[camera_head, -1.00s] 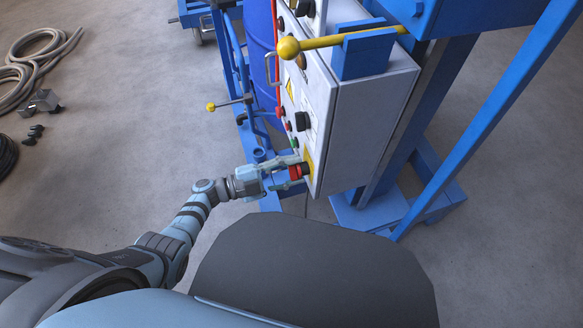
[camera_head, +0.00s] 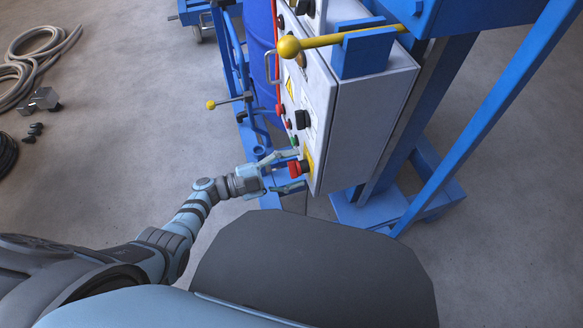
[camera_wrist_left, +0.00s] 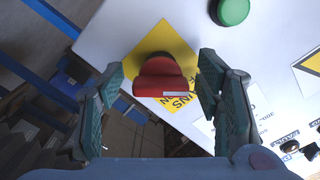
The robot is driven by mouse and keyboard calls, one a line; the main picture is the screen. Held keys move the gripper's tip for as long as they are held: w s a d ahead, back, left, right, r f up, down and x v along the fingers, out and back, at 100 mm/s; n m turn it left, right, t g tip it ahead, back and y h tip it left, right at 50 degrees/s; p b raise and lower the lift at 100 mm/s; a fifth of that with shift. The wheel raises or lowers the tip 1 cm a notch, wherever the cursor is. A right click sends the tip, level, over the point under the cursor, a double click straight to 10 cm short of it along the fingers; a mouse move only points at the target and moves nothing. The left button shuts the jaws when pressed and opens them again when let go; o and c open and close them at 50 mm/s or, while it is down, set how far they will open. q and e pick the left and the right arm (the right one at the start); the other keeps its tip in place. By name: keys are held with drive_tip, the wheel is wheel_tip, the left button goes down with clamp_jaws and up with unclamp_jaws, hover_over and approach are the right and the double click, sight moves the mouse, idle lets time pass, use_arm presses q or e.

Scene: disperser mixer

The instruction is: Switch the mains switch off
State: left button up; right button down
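The mains switch is a red rotary knob (camera_head: 294,168) on a yellow plate, low on the front of the grey control cabinet (camera_head: 365,110). In the left wrist view the red knob (camera_wrist_left: 160,78) lies between my two fingers, its grip bar running across the picture. My left gripper (camera_head: 298,170) is open around the knob, with a gap visible on each side in the wrist view. My right gripper is in neither view.
A green button (camera_wrist_left: 230,11) sits close to the switch. Further up the panel are a black knob (camera_head: 302,120) and red buttons. A yellow-knobbed lever (camera_head: 289,47) juts out above. Blue machine frame (camera_head: 490,120) stands to the right; open floor lies left.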

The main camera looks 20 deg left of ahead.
use_arm(q)
drive_tip(key=v, duration=1.2)
